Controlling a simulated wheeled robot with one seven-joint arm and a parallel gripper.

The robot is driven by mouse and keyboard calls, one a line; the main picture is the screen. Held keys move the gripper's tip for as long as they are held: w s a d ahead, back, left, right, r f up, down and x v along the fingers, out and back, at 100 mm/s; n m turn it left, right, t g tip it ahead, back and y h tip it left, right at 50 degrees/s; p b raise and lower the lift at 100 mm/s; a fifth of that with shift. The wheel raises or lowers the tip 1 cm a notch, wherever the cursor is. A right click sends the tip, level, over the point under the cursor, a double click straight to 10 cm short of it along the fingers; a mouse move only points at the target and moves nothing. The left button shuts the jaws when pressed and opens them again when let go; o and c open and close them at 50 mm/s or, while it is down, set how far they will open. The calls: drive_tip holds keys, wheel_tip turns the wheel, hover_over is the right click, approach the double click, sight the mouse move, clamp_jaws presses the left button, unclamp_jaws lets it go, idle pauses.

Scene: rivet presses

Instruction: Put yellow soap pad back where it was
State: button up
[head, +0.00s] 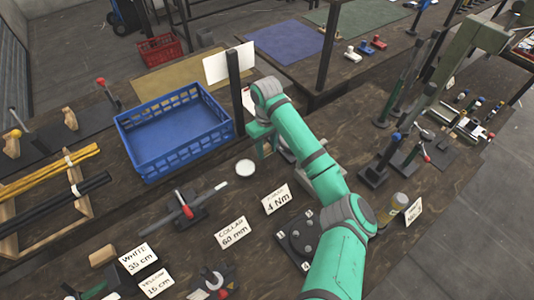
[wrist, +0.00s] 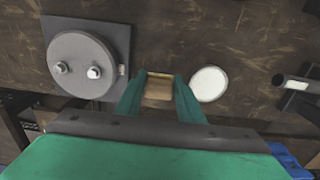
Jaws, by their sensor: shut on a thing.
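My gripper (wrist: 159,90) is shut on a small tan-yellow block, which I take to be the yellow soap pad (wrist: 158,88). The block sits between the two green fingers in the wrist view. In the head view my gripper (head: 262,138) is over the wooden bench, right of the blue crate; the held block is hidden there. A white round disc (head: 245,168) lies on the bench near the gripper. It also shows right of the fingers in the wrist view (wrist: 209,84). I cannot tell which spot the pad came from.
A blue crate (head: 178,150) stands left of the gripper, beside a dark upright post (head: 235,92). A grey round fixture (wrist: 82,65) with two bolts is left of the fingers in the wrist view. A lever tool (head: 187,210) and label cards (head: 233,232) lie nearer on the bench.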

sight(267, 153)
drive_tip(key=shift+f, duration=1.4)
drive_tip(key=shift+f, duration=0.15)
drive_tip(key=o, duration=0.9)
wheel_tip(267, 153, up, 12)
drive_tip(key=shift+r, duration=0.2)
drive_tip(key=shift+f, duration=0.15)
wheel_tip(267, 153, down, 12)
drive_tip(key=shift+s+r, duration=0.1)
drive_tip(key=shift+r, duration=0.7)
